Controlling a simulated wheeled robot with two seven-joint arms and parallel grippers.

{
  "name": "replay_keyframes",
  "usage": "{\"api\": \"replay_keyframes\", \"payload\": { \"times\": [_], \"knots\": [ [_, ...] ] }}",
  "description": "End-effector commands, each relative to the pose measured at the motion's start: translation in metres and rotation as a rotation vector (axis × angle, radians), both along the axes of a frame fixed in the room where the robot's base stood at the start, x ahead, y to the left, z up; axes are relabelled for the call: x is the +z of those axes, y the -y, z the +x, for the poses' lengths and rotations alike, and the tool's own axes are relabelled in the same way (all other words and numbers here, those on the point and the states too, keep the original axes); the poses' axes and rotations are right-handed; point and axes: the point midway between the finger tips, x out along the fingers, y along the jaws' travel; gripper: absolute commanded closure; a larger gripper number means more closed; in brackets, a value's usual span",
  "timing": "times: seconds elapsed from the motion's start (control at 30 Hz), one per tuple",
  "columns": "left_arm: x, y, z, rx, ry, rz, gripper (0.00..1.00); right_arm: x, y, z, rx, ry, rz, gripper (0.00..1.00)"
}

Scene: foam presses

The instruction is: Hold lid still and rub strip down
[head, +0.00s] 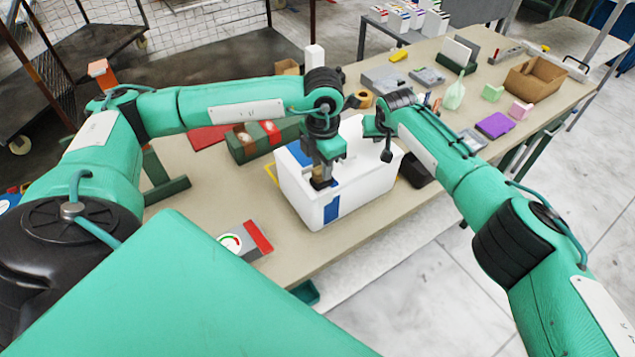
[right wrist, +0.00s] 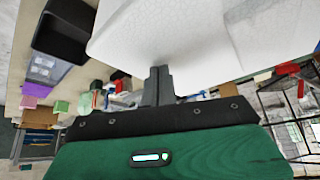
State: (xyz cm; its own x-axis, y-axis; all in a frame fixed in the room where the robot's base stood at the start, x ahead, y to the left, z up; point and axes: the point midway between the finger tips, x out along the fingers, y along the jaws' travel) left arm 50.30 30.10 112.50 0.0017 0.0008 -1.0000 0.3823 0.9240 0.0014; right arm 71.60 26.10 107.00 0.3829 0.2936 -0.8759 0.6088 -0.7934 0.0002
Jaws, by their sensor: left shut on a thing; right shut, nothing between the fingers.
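A white foam box with its lid (head: 352,165) stands on the table in the head view. A blue strip (head: 331,210) runs down its front face, and another blue patch (head: 299,153) shows at its far left. My left gripper (head: 321,184) points down at the lid's top near the front strip. It is shut on a small brownish part there, seemingly of the lid; its fingers mostly hide it. My right gripper (right wrist: 158,84) is shut and empty, its fingertips close against the white foam (right wrist: 190,45) in the right wrist view; contact cannot be told.
A green box (head: 250,143) lies left of the foam box, and a gauge with a red end (head: 245,240) lies at the front left. A black tray (head: 415,171) is just right of the box. Several small items and a cardboard box (head: 535,80) fill the far table.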

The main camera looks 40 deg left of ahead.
Motion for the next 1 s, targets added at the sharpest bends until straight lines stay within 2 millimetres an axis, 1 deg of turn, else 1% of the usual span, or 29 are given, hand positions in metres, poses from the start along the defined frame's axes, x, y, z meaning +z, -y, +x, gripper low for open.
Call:
{"api": "replay_keyframes", "payload": {
  "times": [0.03, 0.2, 0.57, 1.0],
  "knots": [
    [-0.001, 0.005, -0.002, -0.002, 0.001, -0.001, 0.92, -0.005, 0.002, -0.001, -0.002, -0.006, -0.004, 1.00],
    [-0.001, 0.012, -0.005, 0.000, 0.001, -0.001, 0.92, -0.005, 0.002, -0.001, -0.002, -0.006, -0.004, 1.00],
    [-0.001, 0.013, -0.005, 0.001, 0.001, 0.000, 0.92, -0.005, 0.002, -0.001, -0.002, -0.006, -0.004, 1.00],
    [-0.011, 0.012, -0.005, 0.000, -0.001, -0.001, 0.92, -0.005, 0.002, -0.001, -0.002, -0.006, -0.004, 1.00]
  ]
}}
